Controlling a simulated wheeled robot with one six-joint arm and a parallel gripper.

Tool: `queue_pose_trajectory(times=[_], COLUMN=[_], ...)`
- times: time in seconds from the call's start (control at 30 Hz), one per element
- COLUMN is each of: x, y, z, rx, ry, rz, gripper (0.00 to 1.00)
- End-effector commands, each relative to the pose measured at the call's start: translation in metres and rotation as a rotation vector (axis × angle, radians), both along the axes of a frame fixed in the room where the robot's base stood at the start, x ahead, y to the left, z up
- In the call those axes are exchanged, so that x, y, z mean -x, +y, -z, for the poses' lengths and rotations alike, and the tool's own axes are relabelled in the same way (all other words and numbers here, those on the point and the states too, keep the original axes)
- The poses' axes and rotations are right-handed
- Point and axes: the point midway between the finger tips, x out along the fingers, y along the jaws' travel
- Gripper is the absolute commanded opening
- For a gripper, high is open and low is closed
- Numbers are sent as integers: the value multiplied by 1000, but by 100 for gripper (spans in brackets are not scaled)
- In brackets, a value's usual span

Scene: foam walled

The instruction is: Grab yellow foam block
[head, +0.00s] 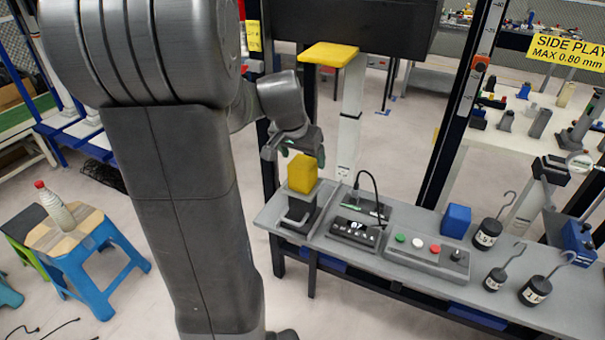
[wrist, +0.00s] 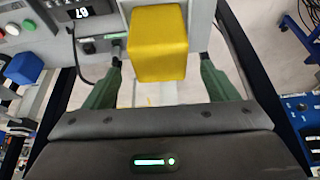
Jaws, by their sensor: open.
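The yellow foam block (head: 302,173) stands upright on a small grey stand (head: 297,210) at the left end of the grey bench. My gripper (head: 292,150) is just above and behind the block in the head view, with its far finger partly hidden. In the wrist view the yellow foam block (wrist: 158,44) lies ahead, centred between the two green fingers of my gripper (wrist: 161,72). The fingers are spread apart, with gaps on both sides of the block. The gripper is open and holds nothing.
A display unit with a cable (head: 354,230) and a button box (head: 427,256) sit right of the stand. Farther right are a blue block (head: 455,221) and several black hooked weights (head: 487,233). A yellow plate (head: 328,54) and dark posts rise behind the bench.

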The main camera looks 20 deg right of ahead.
Motion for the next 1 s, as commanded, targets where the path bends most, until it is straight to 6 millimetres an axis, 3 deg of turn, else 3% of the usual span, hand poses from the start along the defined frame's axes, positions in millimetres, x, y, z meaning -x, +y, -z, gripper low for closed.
queue_pose_trajectory(times=[0.33,0.67,0.7,0.93,1.0], x=[-5,-8,-8,-8,-8], y=[-7,-10,-10,-10,-10], z=[44,51,50,50,50], rx=[-1,0,0,-1,0], ry=[3,0,0,1,0], rz=[1,0,0,0,0], gripper=[80,80,78,33,32])
